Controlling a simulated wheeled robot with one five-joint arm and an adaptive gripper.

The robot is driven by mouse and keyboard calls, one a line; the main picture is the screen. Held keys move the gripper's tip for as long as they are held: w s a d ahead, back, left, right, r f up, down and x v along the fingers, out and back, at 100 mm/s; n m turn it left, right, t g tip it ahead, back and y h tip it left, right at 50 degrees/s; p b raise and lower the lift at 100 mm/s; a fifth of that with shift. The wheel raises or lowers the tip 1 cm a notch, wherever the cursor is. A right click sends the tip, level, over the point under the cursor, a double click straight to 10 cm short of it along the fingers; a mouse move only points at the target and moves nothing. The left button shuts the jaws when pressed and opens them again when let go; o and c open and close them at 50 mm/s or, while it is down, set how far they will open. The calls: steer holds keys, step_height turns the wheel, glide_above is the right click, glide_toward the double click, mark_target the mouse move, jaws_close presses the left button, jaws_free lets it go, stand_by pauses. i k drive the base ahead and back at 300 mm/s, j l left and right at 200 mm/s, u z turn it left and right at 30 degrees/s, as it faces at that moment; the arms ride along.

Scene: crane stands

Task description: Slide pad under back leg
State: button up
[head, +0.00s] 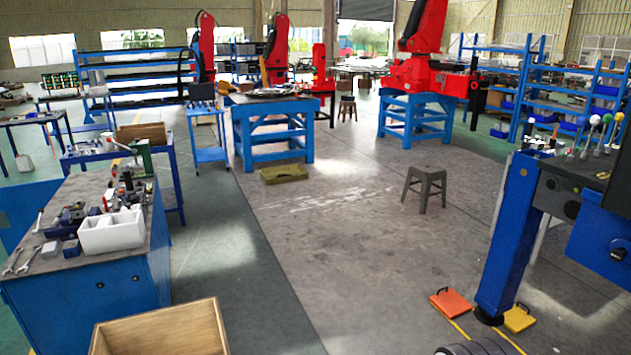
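A blue crane leg (507,230) stands at the right of the head view, leaning slightly, with a dark round foot (487,317) at its bottom. An orange square pad (453,302) with a small dark handle lies on the floor to the left of the foot, apart from it. A yellow pad (519,319) lies just right of the foot, partly hidden by it; I cannot tell whether the foot rests on its edge. I cannot tell which leg is the back one; only this leg shows clearly. My gripper is not in view.
Dark ridged rounded shapes (474,346) and yellow lines lie at the bottom edge by the pads. A wooden crate (165,330) and a blue workbench (95,280) stand at left. A grey stool (425,188) stands mid-floor. The central floor is open.

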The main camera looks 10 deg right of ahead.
mark_target(451, 302)
steer(key=i+l+z, duration=0.2)
steer(key=i+z, duration=0.2)
steer(key=i, duration=0.6)
steer(key=i+j+z, duration=0.15)
steer(key=i+z, duration=0.25)
steer(key=i, duration=0.6)
steer(key=i+u, duration=0.2)
steer(key=i, duration=0.3)
steer(key=i+l+u, duration=0.2)
steer(key=i, duration=0.35)
steer(key=i+l+u, duration=0.15)
steer(key=i, duration=0.35)
steer(key=i+l+u, duration=0.2)
steer(key=i, duration=0.3)
steer(key=i+l+u, duration=0.15)
steer(key=i+l, duration=0.2)
steer(key=i+l+u, duration=0.2)
steer(key=l, duration=0.3)
steer(key=i, duration=0.1)
